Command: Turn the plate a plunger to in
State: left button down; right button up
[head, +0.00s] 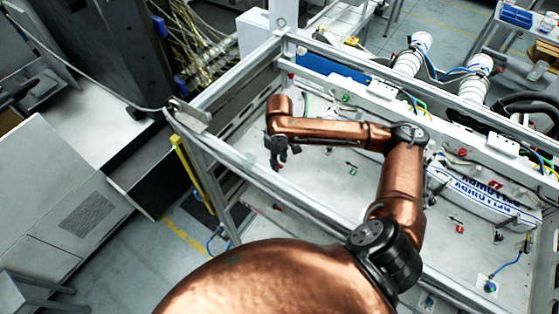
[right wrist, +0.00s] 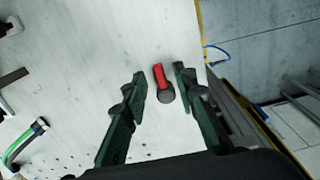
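A small plunger (right wrist: 161,76) with a red bar and a dark round end sits on the pale panel (right wrist: 90,60) in the right wrist view. I cannot read a label that tells which plate it belongs to. My right gripper (right wrist: 160,74) is open, with one dark green finger on either side of the plunger. The fingers appear apart from it. In the head view my right gripper (head: 278,150) hangs over the left part of the panel, and the plunger is largely hidden near its fingertips. My left gripper is not in view.
A metal frame rail (head: 300,205) runs across in front of the panel. Other small red and green fittings, such as a green one (head: 351,170), are spread over the panel. A blue cable (head: 510,265) lies at the right. The floor shows past the panel's edge.

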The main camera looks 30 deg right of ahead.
notch_tip(320, 180, up, 12)
dwell(0.6)
